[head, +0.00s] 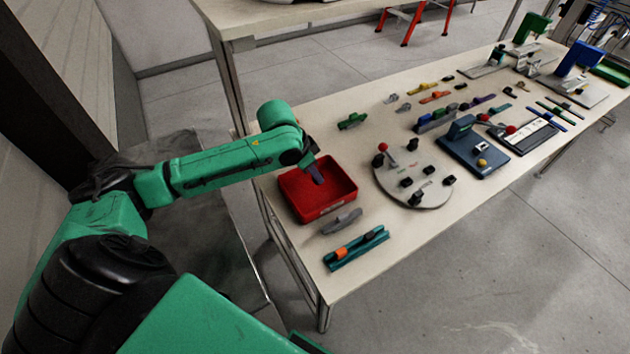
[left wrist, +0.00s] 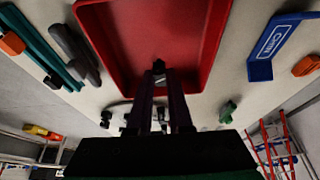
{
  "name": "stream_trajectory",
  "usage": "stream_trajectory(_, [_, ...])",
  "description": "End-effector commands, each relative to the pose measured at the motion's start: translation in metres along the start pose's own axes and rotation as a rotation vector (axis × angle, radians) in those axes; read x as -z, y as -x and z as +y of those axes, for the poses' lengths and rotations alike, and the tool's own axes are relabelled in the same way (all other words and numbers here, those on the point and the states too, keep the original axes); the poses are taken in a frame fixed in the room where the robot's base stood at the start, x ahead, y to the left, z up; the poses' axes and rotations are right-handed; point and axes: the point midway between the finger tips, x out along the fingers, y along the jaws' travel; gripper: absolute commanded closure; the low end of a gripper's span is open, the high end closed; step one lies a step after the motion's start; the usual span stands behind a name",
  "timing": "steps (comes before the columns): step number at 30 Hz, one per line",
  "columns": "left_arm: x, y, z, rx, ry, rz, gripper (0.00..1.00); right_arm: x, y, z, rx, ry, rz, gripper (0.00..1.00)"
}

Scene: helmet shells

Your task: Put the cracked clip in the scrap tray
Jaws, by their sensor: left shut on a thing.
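A red open tray (head: 331,207), also in the left wrist view (left wrist: 112,45), stands at the near left end of the table; I take it for the scrap tray. My left gripper (head: 316,174) points down over it, its fingertips over the tray's inside. In the left wrist view the left gripper (left wrist: 159,76) is shut on a small dark piece (left wrist: 158,66), likely the cracked clip. The fingers hide most of it, and no crack can be made out. My right gripper is not in view.
A grey tool (head: 341,221) and a teal rail with an orange piece (head: 357,248) lie in front of the tray. A round plate (head: 415,195) with several black parts is to its right. A green clip (head: 352,121) lies behind. Bare tabletop shows between them.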

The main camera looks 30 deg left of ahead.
Motion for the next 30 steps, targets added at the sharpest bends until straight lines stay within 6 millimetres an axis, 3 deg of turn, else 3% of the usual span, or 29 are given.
stream_trajectory(5, [-0.013, -0.03, 0.001, -0.002, 0.0, -0.003, 1.0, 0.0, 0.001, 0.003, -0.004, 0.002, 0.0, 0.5])
stream_trajectory(14, [-0.014, -0.033, 0.0, -0.001, 0.0, -0.002, 1.0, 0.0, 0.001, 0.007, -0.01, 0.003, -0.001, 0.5])
stream_trajectory(15, [-0.014, -0.033, 0.0, 0.0, -0.001, -0.001, 0.67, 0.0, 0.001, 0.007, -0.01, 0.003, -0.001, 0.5])
stream_trajectory(16, [-0.014, -0.033, 0.0, 0.0, -0.001, -0.001, 0.55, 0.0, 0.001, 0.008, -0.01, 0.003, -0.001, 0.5])
stream_trajectory(17, [-0.014, -0.033, 0.0, 0.0, -0.001, -0.001, 0.52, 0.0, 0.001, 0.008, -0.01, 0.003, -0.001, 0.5])
stream_trajectory(26, [-0.013, -0.032, 0.0, 0.0, -0.001, -0.001, 0.52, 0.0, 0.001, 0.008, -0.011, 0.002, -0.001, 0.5])
stream_trajectory(30, [-0.013, -0.02, -0.001, 0.002, -0.001, 0.0, 0.52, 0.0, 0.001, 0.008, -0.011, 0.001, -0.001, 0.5])
